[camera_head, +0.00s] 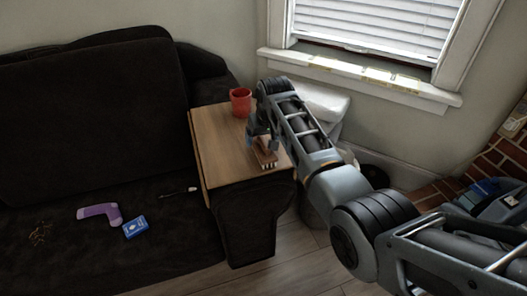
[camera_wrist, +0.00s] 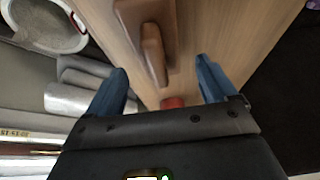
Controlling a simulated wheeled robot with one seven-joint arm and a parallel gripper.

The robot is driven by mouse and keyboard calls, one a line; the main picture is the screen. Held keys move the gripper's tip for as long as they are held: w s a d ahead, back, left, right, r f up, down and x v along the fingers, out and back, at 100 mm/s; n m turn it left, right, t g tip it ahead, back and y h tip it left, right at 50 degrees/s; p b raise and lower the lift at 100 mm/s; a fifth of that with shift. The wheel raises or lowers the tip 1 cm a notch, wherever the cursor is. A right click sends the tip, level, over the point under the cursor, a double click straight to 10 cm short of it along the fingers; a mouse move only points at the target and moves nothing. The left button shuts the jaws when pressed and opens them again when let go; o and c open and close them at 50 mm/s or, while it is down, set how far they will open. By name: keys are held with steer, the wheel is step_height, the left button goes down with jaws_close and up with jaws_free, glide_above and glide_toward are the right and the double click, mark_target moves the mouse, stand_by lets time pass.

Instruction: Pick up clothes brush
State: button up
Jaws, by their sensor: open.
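The clothes brush (camera_head: 266,157) lies on the wooden top of the sofa arm (camera_head: 216,150). In the wrist view the brush (camera_wrist: 153,52) is brown, with a raised handle along it, and points toward the space between my fingers. My gripper (camera_wrist: 161,72) is open, its two blue fingers apart on either side of the line of the brush. The handle's near end lies close to the level of the fingertips. In the head view my gripper (camera_head: 256,136) is over the wooden top beside the brush, partly hidden by my arm. I see no contact.
A red mug (camera_head: 241,101) stands at the back of the wooden top; it also shows between the fingers in the wrist view (camera_wrist: 172,102). On the dark sofa lie a purple object (camera_head: 100,213), a blue box (camera_head: 135,228) and a thin dark object (camera_head: 178,193). A bin (camera_wrist: 42,22) stands beside the arm.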

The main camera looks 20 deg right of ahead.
mark_target(264, 140)
steer(key=shift+b+x, duration=0.4)
steer(key=shift+x, duration=1.55)
steer(key=shift+s+d, duration=0.1)
steer(key=shift+s, duration=0.05)
steer(key=c, duration=1.3)
steer(key=shift+r, duration=0.45)
steer(key=r, duration=0.1)
steer(key=r+p, duration=0.1)
steer(key=r, duration=0.1)
steer(key=shift+s+d+r, duration=0.1)
steer(key=shift+d+r, duration=0.1)
steer(key=shift+r, duration=0.1)
steer(key=s+d+r, duration=0.2)
steer(key=d, duration=0.1)
steer(key=s+d+r+p, duration=0.1)
steer(key=d+r, duration=0.1)
steer(key=d, duration=0.1)
steer(key=s+d+r, duration=0.2)
steer(key=d, duration=0.1)
steer(key=shift+s+d+r, duration=0.2)
steer(key=shift+s+d, duration=0.15)
steer(key=shift+s, duration=0.05)
